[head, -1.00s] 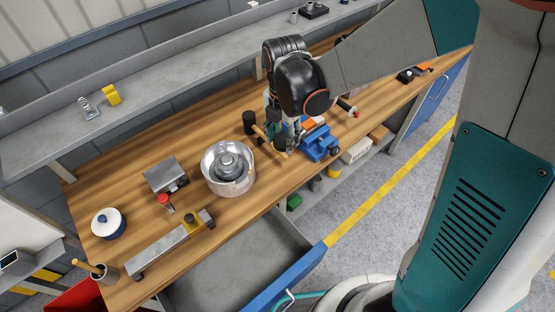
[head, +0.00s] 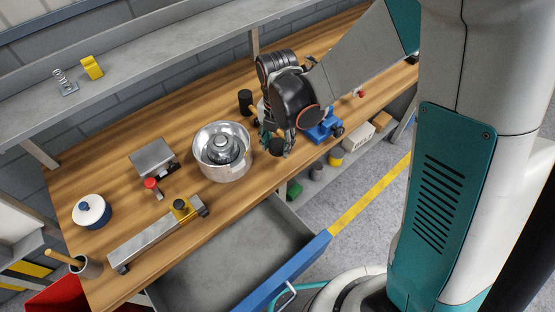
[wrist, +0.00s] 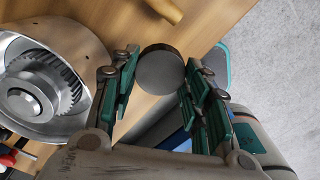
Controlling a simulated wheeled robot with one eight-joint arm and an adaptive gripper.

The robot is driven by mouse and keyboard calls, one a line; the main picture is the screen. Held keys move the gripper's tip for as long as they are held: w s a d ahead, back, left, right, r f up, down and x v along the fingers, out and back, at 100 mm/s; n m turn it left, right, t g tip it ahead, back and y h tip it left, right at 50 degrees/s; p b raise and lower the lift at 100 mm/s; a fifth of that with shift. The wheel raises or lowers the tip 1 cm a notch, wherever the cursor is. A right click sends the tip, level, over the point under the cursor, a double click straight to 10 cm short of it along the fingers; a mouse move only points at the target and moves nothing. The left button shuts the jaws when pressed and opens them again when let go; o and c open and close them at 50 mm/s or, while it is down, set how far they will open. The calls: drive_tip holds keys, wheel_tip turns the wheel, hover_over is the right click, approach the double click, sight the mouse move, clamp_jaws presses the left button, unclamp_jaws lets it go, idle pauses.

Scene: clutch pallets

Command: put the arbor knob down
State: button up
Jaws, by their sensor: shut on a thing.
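The arbor knob is a dark grey, round-faced piece (wrist: 161,68) between my fingers in the wrist view. My gripper (wrist: 162,88) is shut on it, with teal-padded fingers on both sides. In the head view the knob (head: 278,147) shows as a small dark shape below my gripper (head: 271,138), close to the bench's front edge. The wrist view shows the bench top and its edge behind the knob. I cannot tell how high the knob is, or whether it touches anything.
A round metal housing (head: 209,168) with a gear inside stands left of my gripper. A blue vise (head: 323,128) is close on the right. A black cylinder (head: 245,102) stands behind. An open drawer (head: 235,245) juts out in front. Bare wood (head: 105,165) shows farther left.

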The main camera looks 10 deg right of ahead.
sight(278, 161)
drive_tip(key=shift+f+b, duration=1.55)
drive_tip(key=shift+f, duration=1.2)
drive_tip(key=shift+f, duration=0.1)
drive_tip(key=o, duration=1)
drive_tip(key=shift+c, duration=0.2)
wheel_tip(278, 161, up, 12)
drive_tip(key=p, duration=0.3)
